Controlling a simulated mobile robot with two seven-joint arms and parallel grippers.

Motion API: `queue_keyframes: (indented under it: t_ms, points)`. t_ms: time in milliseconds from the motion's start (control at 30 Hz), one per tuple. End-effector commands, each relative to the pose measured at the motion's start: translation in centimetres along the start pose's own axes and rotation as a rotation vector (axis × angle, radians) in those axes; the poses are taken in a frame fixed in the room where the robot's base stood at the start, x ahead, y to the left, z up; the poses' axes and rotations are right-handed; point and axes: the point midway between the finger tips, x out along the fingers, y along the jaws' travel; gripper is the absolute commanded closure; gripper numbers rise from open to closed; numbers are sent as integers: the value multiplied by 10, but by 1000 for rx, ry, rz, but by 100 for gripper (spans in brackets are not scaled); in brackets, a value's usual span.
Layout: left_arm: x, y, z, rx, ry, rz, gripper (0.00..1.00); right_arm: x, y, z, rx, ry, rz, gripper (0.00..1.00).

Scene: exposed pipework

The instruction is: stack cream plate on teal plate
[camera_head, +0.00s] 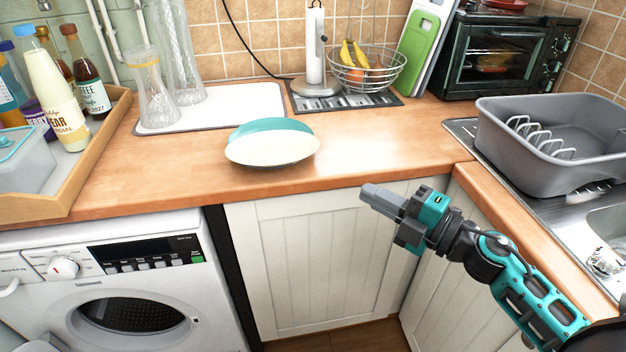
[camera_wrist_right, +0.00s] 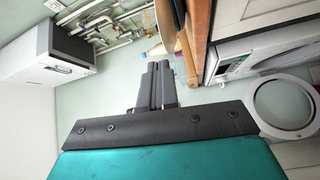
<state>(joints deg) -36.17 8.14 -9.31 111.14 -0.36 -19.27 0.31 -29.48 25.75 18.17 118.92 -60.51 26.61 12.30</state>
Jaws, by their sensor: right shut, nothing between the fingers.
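The cream plate (camera_head: 270,151) lies on the wooden counter near its front edge in the head view. The teal plate (camera_head: 270,125) shows as a band behind and under it; the cream plate overlaps it and hides most of it. The cream plate sits a little toward the front, and I cannot tell how fully it rests on the teal one. My right gripper (camera_head: 371,193) is in front of the counter, right of and nearer than the plates, apart from them. Its fingers are together and empty, as the right wrist view (camera_wrist_right: 158,82) also shows. My left gripper is not in view.
A wooden tray (camera_head: 88,148) with bottles stands at the left. Glass vases (camera_head: 157,100) stand on a white board (camera_head: 225,106). A fruit basket (camera_head: 367,70) and a paper-towel holder (camera_head: 315,50) are behind. A grey dish rack (camera_head: 550,125) is at the right. Counter right of the plates is clear.

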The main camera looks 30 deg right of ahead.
Motion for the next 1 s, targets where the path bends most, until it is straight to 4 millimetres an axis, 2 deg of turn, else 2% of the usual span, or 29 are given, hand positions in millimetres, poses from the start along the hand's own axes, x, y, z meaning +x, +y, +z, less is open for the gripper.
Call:
queue_keyframes:
  t_ms: [100,233,333,833,1000]
  points:
    - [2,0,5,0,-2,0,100,-1,4,1,-122,50,-42,100]
    - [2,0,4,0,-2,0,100,2,6,1,-162,66,-59,100]
    - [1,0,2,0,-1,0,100,11,6,1,-161,67,-59,100]
    - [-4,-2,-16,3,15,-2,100,99,1,-4,-158,64,-56,100]
    - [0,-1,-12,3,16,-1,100,116,0,11,-159,63,-58,100]
